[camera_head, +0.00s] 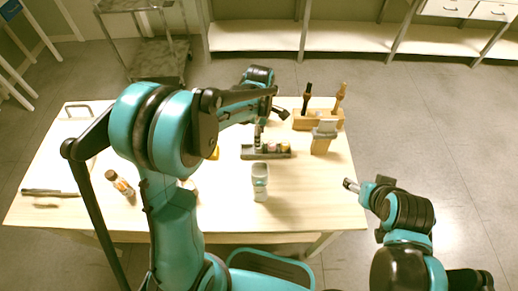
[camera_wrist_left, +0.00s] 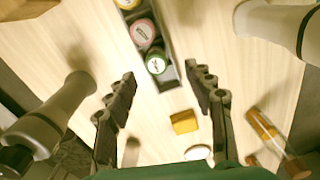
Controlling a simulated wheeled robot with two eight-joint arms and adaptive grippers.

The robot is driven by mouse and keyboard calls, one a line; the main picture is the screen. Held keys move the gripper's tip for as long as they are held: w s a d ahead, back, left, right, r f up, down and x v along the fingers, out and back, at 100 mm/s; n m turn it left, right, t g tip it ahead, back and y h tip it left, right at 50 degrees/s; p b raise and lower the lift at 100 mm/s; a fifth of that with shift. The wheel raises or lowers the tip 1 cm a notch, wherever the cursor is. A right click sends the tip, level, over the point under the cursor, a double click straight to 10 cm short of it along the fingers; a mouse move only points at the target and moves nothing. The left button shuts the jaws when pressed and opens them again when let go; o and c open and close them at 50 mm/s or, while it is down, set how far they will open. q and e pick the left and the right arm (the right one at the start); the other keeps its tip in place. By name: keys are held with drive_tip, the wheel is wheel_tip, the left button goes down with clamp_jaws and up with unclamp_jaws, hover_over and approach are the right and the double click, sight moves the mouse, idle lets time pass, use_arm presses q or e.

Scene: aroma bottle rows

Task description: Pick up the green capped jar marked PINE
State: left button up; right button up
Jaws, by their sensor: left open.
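In the left wrist view, a jar with a green cap (camera_wrist_left: 155,65) stands at the near end of a row in a dark rack (camera_wrist_left: 168,84). A jar with a pinkish-red cap (camera_wrist_left: 143,33) stands beside it. The green cap bears a pale label too small to read. My left gripper (camera_wrist_left: 163,92) is open and empty, its fingers spread below the rack's end in that view. In the head view, my left gripper (camera_head: 260,127) is above the rack (camera_head: 250,155) and partly hides its left part. My right gripper (camera_head: 351,186) is off the table's right edge, its jaws unclear.
A yellow block (camera_wrist_left: 184,121) lies just off the rack's end. A white container (camera_head: 260,183) stands in front of the rack. A wooden tool holder (camera_head: 304,121) and a grey-topped stand (camera_head: 323,137) are behind right.

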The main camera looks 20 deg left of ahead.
use_arm(q)
drive_tip(key=f+b, duration=0.1)
drive_tip(key=f, duration=0.3)
drive_tip(key=f+b, duration=0.1)
drive_tip(key=f, duration=0.1)
drive_tip(key=shift+w+f+b, duration=0.15)
drive_tip(key=shift+w+b, duration=0.1)
drive_tip(key=shift+b, duration=0.05)
drive_tip(key=c, duration=1)
